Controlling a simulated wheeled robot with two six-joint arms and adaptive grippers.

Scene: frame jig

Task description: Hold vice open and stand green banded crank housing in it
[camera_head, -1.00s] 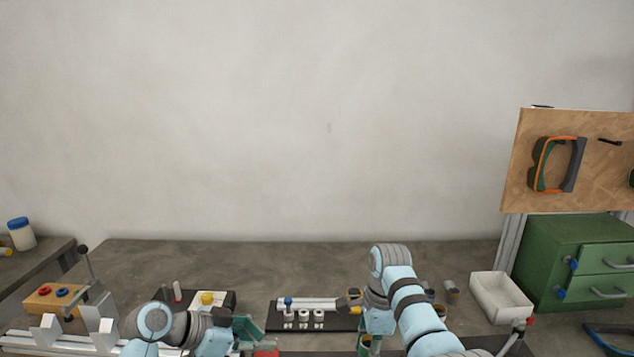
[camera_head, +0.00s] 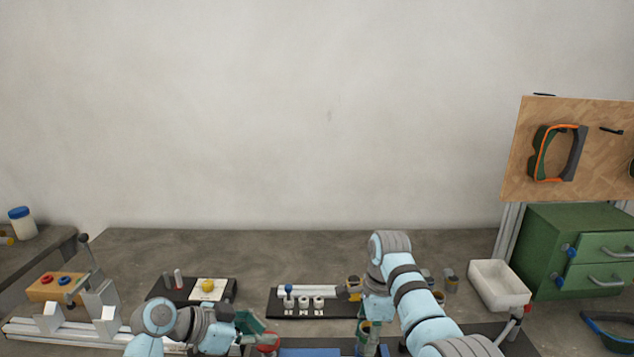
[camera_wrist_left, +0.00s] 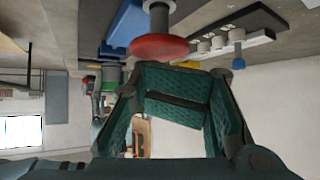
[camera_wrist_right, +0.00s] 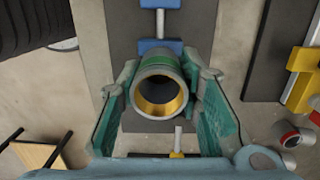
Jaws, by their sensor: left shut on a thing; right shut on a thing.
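The green banded crank housing (camera_wrist_right: 136,82) is a grey cylinder with a brass-coloured bore, seen end-on in the right wrist view. My right gripper (camera_wrist_right: 159,92) is shut on it, one finger on each side. The vice's blue parts (camera_wrist_right: 160,47) lie just beyond the housing, joined by a metal rod. I cannot tell whether the housing is inside the vice or above it. My left gripper (camera_wrist_left: 172,90) is at the red round knob (camera_wrist_left: 160,46) on the vice's shaft, its pads close against it. In the head view the knob (camera_head: 267,339) is beside the left gripper (camera_head: 252,324).
A black rack (camera_head: 285,312) with white pieces lies behind the arms. A white bin (camera_head: 499,286) and green drawers (camera_head: 570,260) stand at the right. A rail fixture (camera_head: 70,328) and a dark tray (camera_head: 165,288) are on the left. The bench's back strip is clear.

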